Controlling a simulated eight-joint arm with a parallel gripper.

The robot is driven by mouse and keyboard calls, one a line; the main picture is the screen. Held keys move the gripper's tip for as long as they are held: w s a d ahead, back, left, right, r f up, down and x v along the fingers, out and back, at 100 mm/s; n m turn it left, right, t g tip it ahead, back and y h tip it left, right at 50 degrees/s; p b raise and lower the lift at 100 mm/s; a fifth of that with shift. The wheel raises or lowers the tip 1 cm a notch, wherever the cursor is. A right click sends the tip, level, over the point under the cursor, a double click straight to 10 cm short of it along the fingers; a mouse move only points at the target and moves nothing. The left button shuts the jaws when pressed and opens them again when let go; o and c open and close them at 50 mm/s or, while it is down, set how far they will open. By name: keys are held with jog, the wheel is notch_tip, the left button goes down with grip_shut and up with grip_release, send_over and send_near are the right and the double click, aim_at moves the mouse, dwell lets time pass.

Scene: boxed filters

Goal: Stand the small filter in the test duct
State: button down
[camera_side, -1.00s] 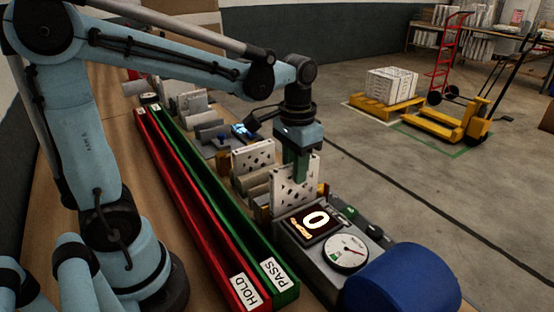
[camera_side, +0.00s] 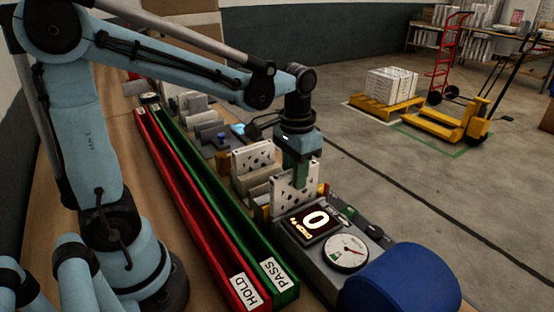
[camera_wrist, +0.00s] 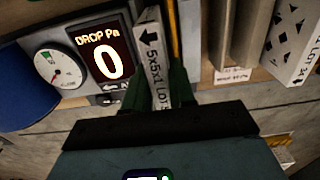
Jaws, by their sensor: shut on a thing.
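The small filter (camera_side: 286,202) is a thin white panel with dark holes. My gripper (camera_side: 301,176) is shut on it from above and holds it upright. In the wrist view its edge, printed "5x5x1 Lot" with an arrow (camera_wrist: 153,62), lies between my green fingers (camera_wrist: 158,92). The test duct (camera_side: 318,262) is a grey housing with a display reading 0, a round dial and a blue cylinder (camera_side: 402,280) at its near end. The filter is at the duct's far end, just behind the display. Its lower edge is hidden, so I cannot tell whether it is seated.
A white filter with holes (camera_side: 252,160) and several tan and grey filters stand in a row behind. The green PASS channel (camera_side: 225,215) and red HOLD channel (camera_side: 190,212) run along the left.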

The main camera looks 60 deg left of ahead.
jog(key=shift+f, duration=0.55)
jog(key=shift+f, duration=0.35)
jog(key=shift+f, duration=0.35)
jog(key=shift+f, duration=0.35)
dwell(0.3)
jog(key=c, duration=0.9)
grip_release()
jog(key=shift+o, duration=0.2)
jog(key=shift+r, duration=0.15)
